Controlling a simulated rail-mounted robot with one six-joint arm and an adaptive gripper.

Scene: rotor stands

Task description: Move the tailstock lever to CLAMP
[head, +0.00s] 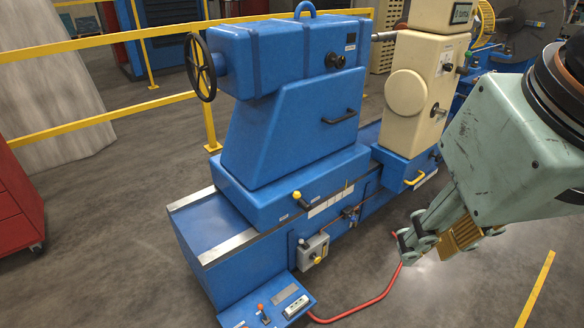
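The blue tailstock (300,110) stands on the machine bed at the centre, with a black handwheel (200,66) on its left end. A lever with a yellow knob (297,195) sticks out low on the front of its base. Small pale labels lie to both sides of it, too small to read. A dark knob (336,61) sits higher on the body. My gripper (445,243) hangs at the right, well apart from the lever, pointing down and left. Nothing shows held in it. Its finger opening is not clear from this angle.
A cream unit (420,90) with a yellow-handled lever stands right of the tailstock. A grey switch box (313,248) and a blue control panel (268,305) project at the front. A red hose (365,305) lies on the floor. Yellow rails stand behind; front floor is mostly clear.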

